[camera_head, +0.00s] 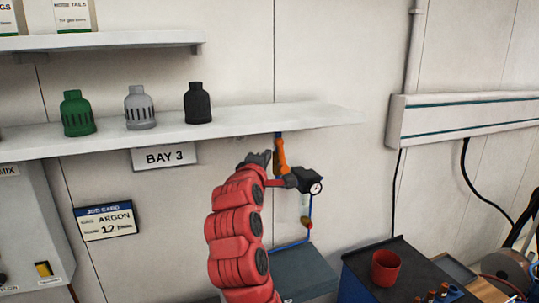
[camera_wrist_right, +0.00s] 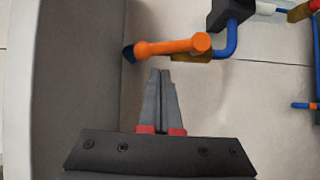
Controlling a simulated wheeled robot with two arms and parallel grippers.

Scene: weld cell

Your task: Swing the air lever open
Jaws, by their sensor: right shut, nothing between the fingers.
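The air lever is an orange handle (camera_head: 281,155) below the right part of the shelf, next to a dark regulator with a round gauge (camera_head: 305,181). In the head view it points up and slightly left. In the right wrist view the orange lever (camera_wrist_right: 168,47) lies nearly level, with a round end at the right, by a blue pipe (camera_wrist_right: 232,38). My right gripper (camera_head: 262,157) is just left of the lever in the head view. In the wrist view its grey fingers (camera_wrist_right: 161,72) are together and empty, with a small gap to the lever. My left gripper is out of view.
The white shelf (camera_head: 330,114) is close above my right gripper and carries green, grey and black nozzle-like parts. Its grey side (camera_wrist_right: 75,70) fills the wrist view's left. A dark bench with a red cup (camera_head: 385,268) stands below right.

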